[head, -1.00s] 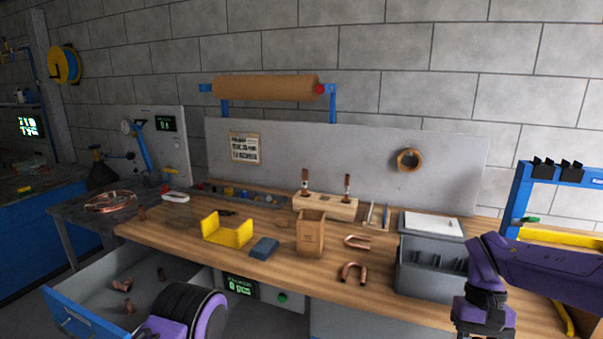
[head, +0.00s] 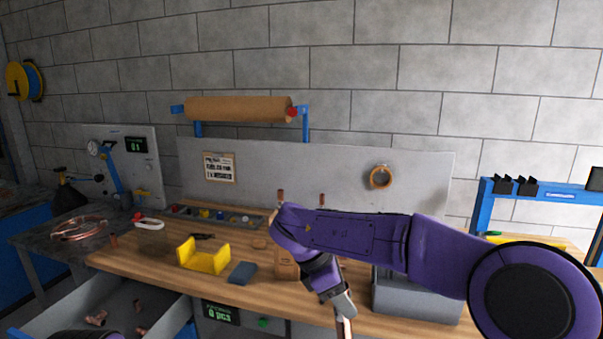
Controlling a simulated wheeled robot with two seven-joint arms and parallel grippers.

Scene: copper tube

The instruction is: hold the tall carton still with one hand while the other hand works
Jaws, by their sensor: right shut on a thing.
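The tall brown carton (head: 286,266) stands upright on the wooden bench. My right arm crosses in front of it and hides its upper right part. My right gripper (head: 344,316) points down just right of the carton, over the front of the bench. It is shut on a copper-coloured piece (head: 343,329), mostly hidden or cut off by the lower edge, so its full shape cannot be told. I cannot tell whether my arm touches the carton. My left gripper is not in view; only a bit of my left arm shows at the bottom left.
A yellow bracket (head: 204,258) and a dark blue block (head: 242,273) lie left of the carton. A grey bin (head: 415,300) stands to the right, partly behind my arm. An open drawer (head: 115,305) with copper fittings juts out at the lower left. A paper roll (head: 238,108) hangs behind.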

